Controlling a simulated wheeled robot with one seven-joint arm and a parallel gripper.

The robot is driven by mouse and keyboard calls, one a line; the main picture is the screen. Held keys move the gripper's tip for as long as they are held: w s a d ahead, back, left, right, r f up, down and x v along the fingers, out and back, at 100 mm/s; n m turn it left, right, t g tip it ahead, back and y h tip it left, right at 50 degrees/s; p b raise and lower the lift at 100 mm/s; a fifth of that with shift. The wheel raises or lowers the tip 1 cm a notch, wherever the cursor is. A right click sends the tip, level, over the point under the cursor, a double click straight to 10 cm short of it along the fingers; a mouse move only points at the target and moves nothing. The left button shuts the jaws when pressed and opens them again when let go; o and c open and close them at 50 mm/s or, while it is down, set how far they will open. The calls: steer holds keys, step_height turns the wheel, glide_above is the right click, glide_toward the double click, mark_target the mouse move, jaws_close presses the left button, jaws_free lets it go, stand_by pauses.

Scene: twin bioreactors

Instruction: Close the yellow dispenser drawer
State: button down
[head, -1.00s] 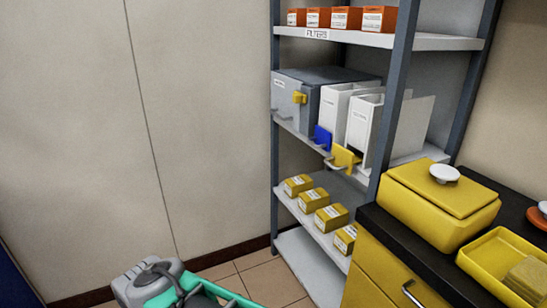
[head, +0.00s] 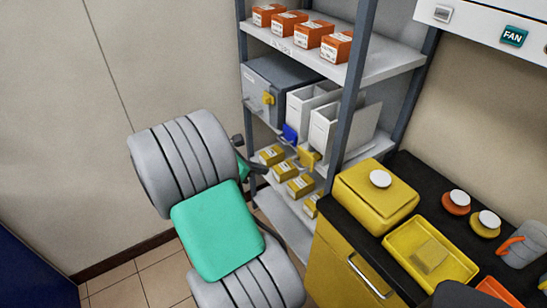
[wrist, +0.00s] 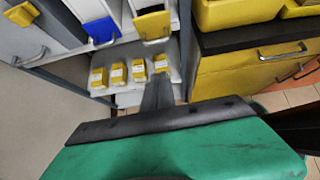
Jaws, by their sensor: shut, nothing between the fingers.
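The yellow dispenser drawer (head: 308,157) is at the foot of the right white dispenser (head: 324,128) on the middle shelf. Its front stands out from the dispenser, near the shelf edge. In the wrist view its yellow front (wrist: 152,24) shows at the top, with a metal handle below it. The blue drawer (head: 290,134) of the neighbouring dispenser is to its left. My gripper (wrist: 157,80) is shut and empty, in front of the shelf and apart from the drawer. In the head view my arm partly hides the gripper.
Several yellow boxes (head: 283,171) stand on the lower shelf. A grey cabinet (head: 275,88) is left of the dispensers. To the right, a dark counter (head: 340,213) holds a yellow lidded box (head: 375,197) and a yellow tray (head: 402,252). Floor is free at the left.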

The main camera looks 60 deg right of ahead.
steer(key=s+d+r+p+x, duration=0.1)
steer(key=r+x, duration=0.1)
steer(key=x, duration=0.9)
steer(key=shift+d+p, duration=0.3)
steer(key=shift+d, duration=0.2)
